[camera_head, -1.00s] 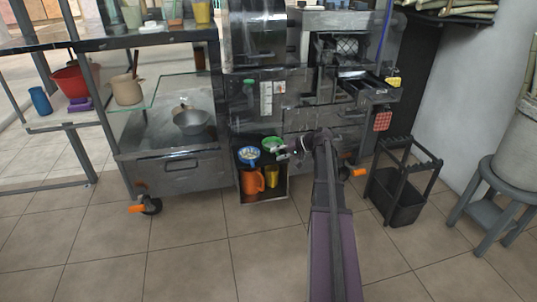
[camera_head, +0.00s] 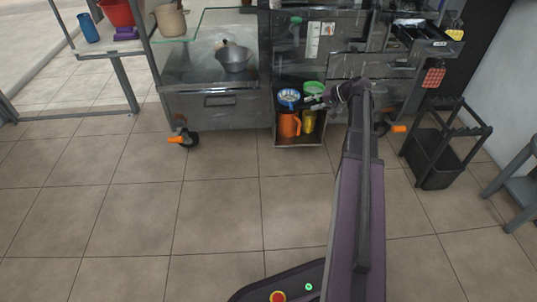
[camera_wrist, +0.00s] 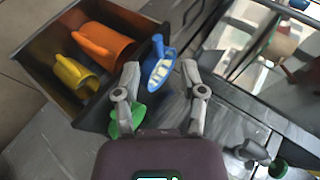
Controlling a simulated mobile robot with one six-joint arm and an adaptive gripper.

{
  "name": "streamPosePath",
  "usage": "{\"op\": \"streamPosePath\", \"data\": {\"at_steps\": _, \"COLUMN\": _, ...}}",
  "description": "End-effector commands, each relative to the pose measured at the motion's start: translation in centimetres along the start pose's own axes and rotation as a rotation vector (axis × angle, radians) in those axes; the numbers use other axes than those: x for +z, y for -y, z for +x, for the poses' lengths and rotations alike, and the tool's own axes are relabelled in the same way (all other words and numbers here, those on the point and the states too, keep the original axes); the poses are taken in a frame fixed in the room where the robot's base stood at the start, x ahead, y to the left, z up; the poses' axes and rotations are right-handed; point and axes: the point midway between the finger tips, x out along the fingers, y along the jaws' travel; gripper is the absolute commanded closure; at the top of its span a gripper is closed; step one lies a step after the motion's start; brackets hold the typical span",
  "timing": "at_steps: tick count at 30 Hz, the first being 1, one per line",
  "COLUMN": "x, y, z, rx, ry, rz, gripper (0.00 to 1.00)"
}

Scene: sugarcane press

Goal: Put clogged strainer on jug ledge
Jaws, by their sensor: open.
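A blue strainer (camera_head: 288,95) with a pale mesh sits above the orange jug (camera_head: 288,125) in the head view. A green strainer (camera_head: 314,88) is just right of it, near the yellow jug (camera_head: 308,122). I cannot tell which strainer is clogged. My gripper (camera_head: 316,103) is at the strainers, its fingers pointing left. In the wrist view my gripper (camera_wrist: 160,70) is open, with the blue strainer (camera_wrist: 158,66) showing between its fingertips; contact is unclear. The green strainer (camera_wrist: 126,120) is partly hidden by the left finger. Both jugs stand in an open compartment; their ledges are hard to make out.
The dark open compartment (camera_head: 299,144) holds the jugs low on the metal cart. A metal pot (camera_head: 234,60) stands on the cart's shelf at left. A black rack (camera_head: 440,145) stands on the floor at right. The tiled floor in front is clear.

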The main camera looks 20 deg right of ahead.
Motion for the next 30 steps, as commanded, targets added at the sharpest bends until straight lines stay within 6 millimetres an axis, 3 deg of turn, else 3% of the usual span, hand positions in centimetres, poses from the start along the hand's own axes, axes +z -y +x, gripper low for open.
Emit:
{"op": "streamPosePath", "data": {"at_steps": 9, "x": 9.0, "y": 3.1, "z": 6.9, "rx": 0.199, "ry": 0.17, "rz": -0.07, "gripper": 0.47}}
{"op": "streamPosePath", "data": {"at_steps": 15, "x": 15.1, "y": 4.5, "z": 10.2, "rx": 0.353, "ry": 0.27, "rz": -0.135, "gripper": 0.47}}
{"op": "streamPosePath", "data": {"at_steps": 22, "x": 21.9, "y": 5.7, "z": 12.3, "rx": 0.534, "ry": 0.361, "rz": -0.224, "gripper": 0.47}}
{"op": "streamPosePath", "data": {"at_steps": 30, "x": 28.6, "y": 6.5, "z": 12.9, "rx": 0.74, "ry": 0.426, "rz": -0.341, "gripper": 0.47}}
